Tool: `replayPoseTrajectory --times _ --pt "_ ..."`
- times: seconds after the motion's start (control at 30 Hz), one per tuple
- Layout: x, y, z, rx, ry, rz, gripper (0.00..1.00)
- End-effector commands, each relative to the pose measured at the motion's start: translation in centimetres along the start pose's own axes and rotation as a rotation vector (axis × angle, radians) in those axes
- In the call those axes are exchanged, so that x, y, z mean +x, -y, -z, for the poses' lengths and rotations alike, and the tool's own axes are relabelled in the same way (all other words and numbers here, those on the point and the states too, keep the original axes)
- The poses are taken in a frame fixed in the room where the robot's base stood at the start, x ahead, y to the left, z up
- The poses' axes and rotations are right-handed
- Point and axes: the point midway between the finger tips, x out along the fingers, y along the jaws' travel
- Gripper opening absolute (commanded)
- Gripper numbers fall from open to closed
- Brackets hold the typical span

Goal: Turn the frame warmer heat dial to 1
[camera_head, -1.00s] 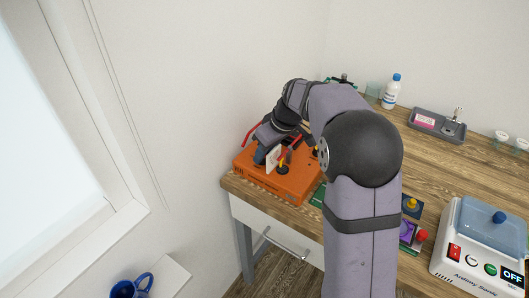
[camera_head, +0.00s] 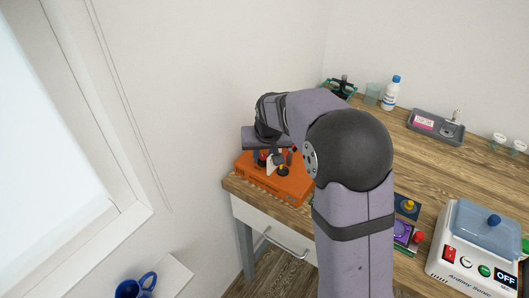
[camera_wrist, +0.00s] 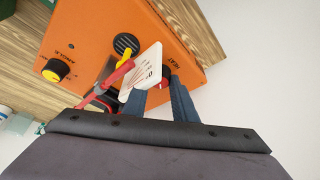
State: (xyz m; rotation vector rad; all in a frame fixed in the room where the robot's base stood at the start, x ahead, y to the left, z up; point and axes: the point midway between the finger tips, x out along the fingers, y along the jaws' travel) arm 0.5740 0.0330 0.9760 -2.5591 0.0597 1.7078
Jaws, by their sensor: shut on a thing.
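The frame warmer is an orange box (camera_head: 284,187) at the left end of the table; in the wrist view its orange top (camera_wrist: 85,30) fills the upper middle. It carries a "HEAT" label, a round black grille, and a white scale plate (camera_wrist: 143,75) standing near the heat dial. My gripper (camera_wrist: 160,90) has its two blue-grey fingers at the heat dial (camera_wrist: 166,80), one on each side, and is shut on it. The dial is mostly hidden by the fingers and plate, so I cannot read its setting. In the head view my gripper (camera_head: 264,158) is over the box's back left.
A yellow-topped black knob (camera_wrist: 54,69) sits on the same box. A red bar (camera_wrist: 112,84) crosses beside the plate. A white device with a blue lid (camera_head: 487,233), a bottle (camera_head: 391,93) and a grey tray (camera_head: 436,127) stand to the right. A wall is close on the left.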

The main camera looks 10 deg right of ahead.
Motion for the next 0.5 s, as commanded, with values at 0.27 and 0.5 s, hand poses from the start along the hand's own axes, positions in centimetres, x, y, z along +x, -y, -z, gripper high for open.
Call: replayPoseTrajectory --times 0.27,0.5 --pt "0.13 0.29 0.0 0.187 -0.008 -0.077 0.03" --pt "0.1 0.33 0.02 0.284 -0.011 -0.115 0.03"
